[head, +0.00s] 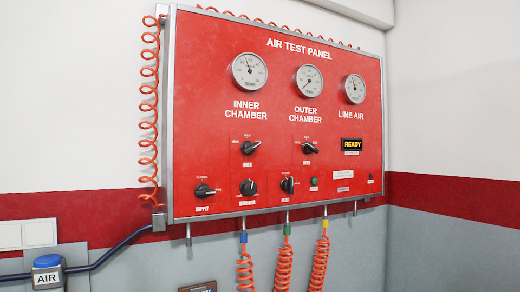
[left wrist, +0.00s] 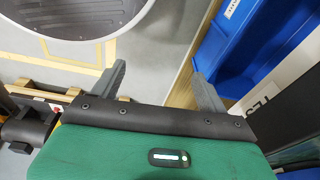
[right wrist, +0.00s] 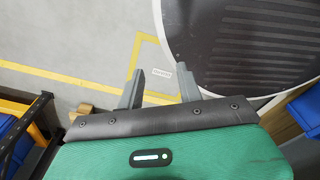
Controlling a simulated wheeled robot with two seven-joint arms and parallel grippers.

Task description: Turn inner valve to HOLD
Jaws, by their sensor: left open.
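The inner valve (head: 251,147) is a black knob below the INNER CHAMBER gauge on the red air test panel (head: 225,110). Its handle lies tilted, with one end up to the right. Small labels sit around it, too small to read. Neither gripper shows in the head view, and nothing touches the knob there. My left gripper (left wrist: 162,80) shows in the left wrist view, fingers wide apart and empty. My right gripper (right wrist: 160,75) shows in the right wrist view, fingers apart with a narrower gap and empty.
The outer valve (head: 310,147) is a similar knob to the right. Below are the supply knob (head: 204,191), regulator knob (head: 248,187) and another knob (head: 287,185). Coiled orange hoses (head: 283,265) hang underneath. A blue bin (left wrist: 240,45) shows in the left wrist view.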

